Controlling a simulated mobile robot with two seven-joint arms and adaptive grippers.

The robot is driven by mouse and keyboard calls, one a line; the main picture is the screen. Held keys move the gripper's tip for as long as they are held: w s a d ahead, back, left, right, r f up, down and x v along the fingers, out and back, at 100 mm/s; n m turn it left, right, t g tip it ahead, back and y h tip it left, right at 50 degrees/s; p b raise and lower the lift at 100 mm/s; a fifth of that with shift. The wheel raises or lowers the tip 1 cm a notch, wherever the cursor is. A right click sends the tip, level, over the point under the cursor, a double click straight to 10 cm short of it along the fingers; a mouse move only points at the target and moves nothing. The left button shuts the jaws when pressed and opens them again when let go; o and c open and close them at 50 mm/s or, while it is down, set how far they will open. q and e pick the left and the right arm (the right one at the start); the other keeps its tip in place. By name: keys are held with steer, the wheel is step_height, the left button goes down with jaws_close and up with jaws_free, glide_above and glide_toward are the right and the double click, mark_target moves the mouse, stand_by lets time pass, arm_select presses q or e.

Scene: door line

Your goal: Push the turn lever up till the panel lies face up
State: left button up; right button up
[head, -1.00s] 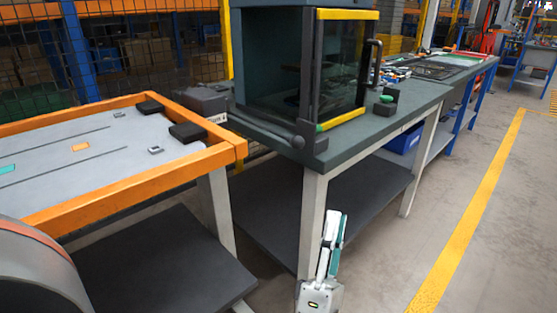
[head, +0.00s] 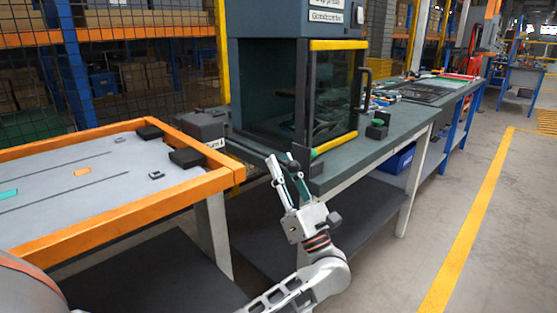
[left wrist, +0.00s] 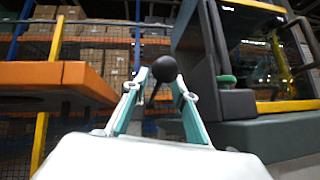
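A black ball knob on a thin dark stem, seemingly the turn lever (left wrist: 164,68), shows in the left wrist view between the fingertips of my left gripper (left wrist: 162,82). The fingers stand apart on either side of it; I cannot tell whether they touch it. In the head view my left gripper (head: 282,165) points up at the front left corner of the dark cabinet (head: 261,45) and covers that spot. A grey panel surface (head: 110,170) lies in an orange frame (head: 130,220) at the left; I cannot tell which face is up. My right gripper is not in view.
The cabinet has a glass door with yellow edges (head: 338,45) and stands on a dark green bench (head: 405,125). A small black block with a green button (head: 377,125) is right of it. A grey box (head: 203,126) stands at the orange frame's corner. The right floor is clear.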

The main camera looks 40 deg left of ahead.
arm_select(q)
steer(key=shift+x, duration=0.85)
jaws_close()
